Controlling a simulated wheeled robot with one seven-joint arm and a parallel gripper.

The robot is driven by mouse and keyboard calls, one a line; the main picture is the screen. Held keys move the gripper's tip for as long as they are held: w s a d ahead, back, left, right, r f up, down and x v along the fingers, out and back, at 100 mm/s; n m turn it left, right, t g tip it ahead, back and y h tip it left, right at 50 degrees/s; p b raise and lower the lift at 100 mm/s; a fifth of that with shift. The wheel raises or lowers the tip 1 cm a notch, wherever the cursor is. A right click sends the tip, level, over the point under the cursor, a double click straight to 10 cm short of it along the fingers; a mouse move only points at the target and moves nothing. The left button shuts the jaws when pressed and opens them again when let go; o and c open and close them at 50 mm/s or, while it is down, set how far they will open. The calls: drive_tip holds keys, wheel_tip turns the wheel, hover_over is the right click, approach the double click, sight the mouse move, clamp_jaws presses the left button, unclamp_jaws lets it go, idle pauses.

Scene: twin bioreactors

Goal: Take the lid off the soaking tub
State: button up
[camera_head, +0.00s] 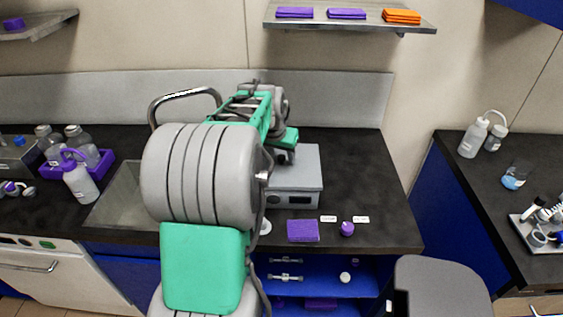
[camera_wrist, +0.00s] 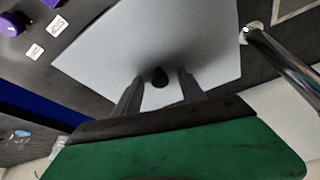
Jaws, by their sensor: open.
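The soaking tub (camera_head: 296,200) is a grey box with a dark display and a knob on its front, standing on the dark counter. Its flat grey lid (camera_head: 308,162) is on top. I cannot tell how far the fingertips are above the lid. In the head view my arm hides the lid's left part and the knob.
A sink (camera_head: 118,198) with a curved metal faucet (camera_head: 185,93) lies left of the tub. A purple sponge (camera_head: 303,231), a purple round item (camera_head: 347,228) and two labels lie in front. A shelf (camera_head: 350,19) hangs above. Bare counter (camera_head: 365,175) lies right of the tub.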

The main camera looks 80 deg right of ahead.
clamp_jaws()
idle(0.4)
drive_tip(key=shift+r, duration=0.1)
